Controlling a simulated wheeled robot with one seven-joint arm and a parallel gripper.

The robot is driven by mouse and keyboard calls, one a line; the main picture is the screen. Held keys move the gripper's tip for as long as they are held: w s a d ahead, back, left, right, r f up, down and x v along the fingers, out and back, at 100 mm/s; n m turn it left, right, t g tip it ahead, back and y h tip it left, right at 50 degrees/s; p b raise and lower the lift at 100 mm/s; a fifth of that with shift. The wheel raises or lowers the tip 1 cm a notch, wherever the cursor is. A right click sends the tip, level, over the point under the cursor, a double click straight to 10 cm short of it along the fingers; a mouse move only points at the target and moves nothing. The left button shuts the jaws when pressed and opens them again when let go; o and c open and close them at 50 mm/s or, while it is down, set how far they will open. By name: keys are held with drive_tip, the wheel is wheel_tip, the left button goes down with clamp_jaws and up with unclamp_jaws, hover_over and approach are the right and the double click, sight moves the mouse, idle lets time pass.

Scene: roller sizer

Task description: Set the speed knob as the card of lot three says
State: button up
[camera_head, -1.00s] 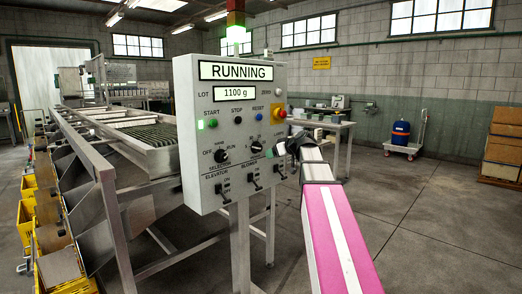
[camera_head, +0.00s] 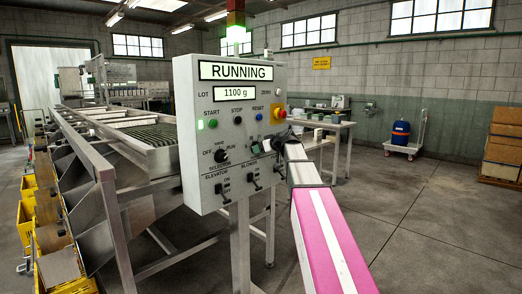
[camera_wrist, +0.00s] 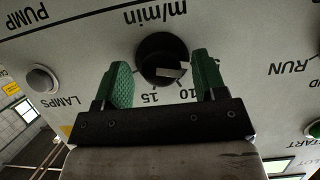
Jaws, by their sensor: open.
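The speed knob (camera_wrist: 161,50) is a round black dial marked "m/min" on the control panel (camera_head: 205,135). In the wrist view, its scale shows 10 and 15, and a pale mark lies on its lower right part. I cannot tell exactly which figure it points to. My gripper (camera_wrist: 166,82) is open, with one green finger on each side of the knob. I see no clear contact. In the head view, my gripper (camera_head: 265,146) is at the panel's right side and hides the knob. No lot card is readable.
A red stop button (camera_head: 279,113) is just above my gripper. The selector knob (camera_head: 221,156) is to the left, and toggle switches (camera_head: 252,184) are below. Open floor lies to the right.

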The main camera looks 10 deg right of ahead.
drive_tip(key=shift+w+a+f, duration=0.1)
drive_tip(key=shift+w+a, duration=0.1)
drive_tip(key=shift+w, duration=0.05)
drive_tip(key=c, duration=0.9)
drive_tip(key=shift+c, duration=0.2)
drive_tip(key=shift+d+m+g+y, duration=0.1)
drive_tip(key=shift+m+g+y, duration=0.35)
drive_tip(key=shift+m+y, duration=0.95)
drive_tip(key=shift+d+m+g+y, duration=0.1)
drive_tip(key=shift+m+g+y, duration=0.5)
drive_tip(key=shift+m, duration=1.4)
